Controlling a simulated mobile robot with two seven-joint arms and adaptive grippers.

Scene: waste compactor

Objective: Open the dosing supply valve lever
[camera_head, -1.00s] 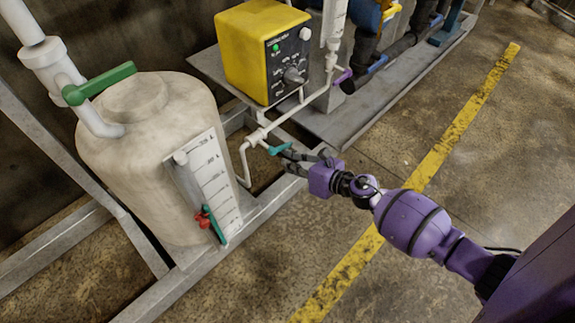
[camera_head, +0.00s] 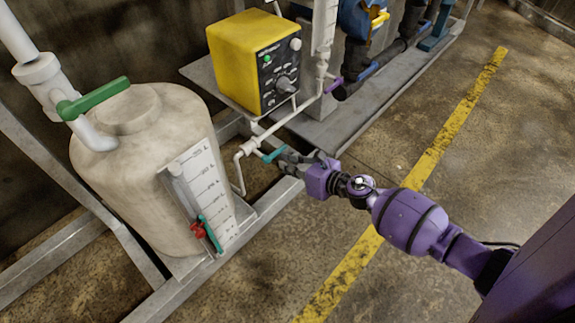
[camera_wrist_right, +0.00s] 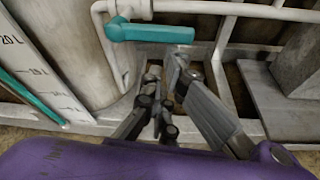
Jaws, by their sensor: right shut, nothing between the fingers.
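A teal valve lever (camera_head: 274,155) sits on the thin white pipe between the tank and the yellow dosing pump. In the right wrist view the lever (camera_wrist_right: 152,33) points right from its pipe joint, roughly along the horizontal pipe. My right gripper (camera_head: 285,159) is beside the lever's free end in the head view. In the wrist view its fingers (camera_wrist_right: 166,78) are shut and empty, below the lever in the picture, with a visible gap. Whether any part of the hand touches the lever cannot be told. My left gripper is out of view.
A pale tank (camera_head: 140,180) stands left, with a green lever (camera_head: 93,99) above it and a teal lever with a red part (camera_head: 205,232) by its scale. The yellow pump (camera_head: 245,60) stands on a grey plinth. A purple lever (camera_head: 334,84) is nearby. Floor at right is open.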

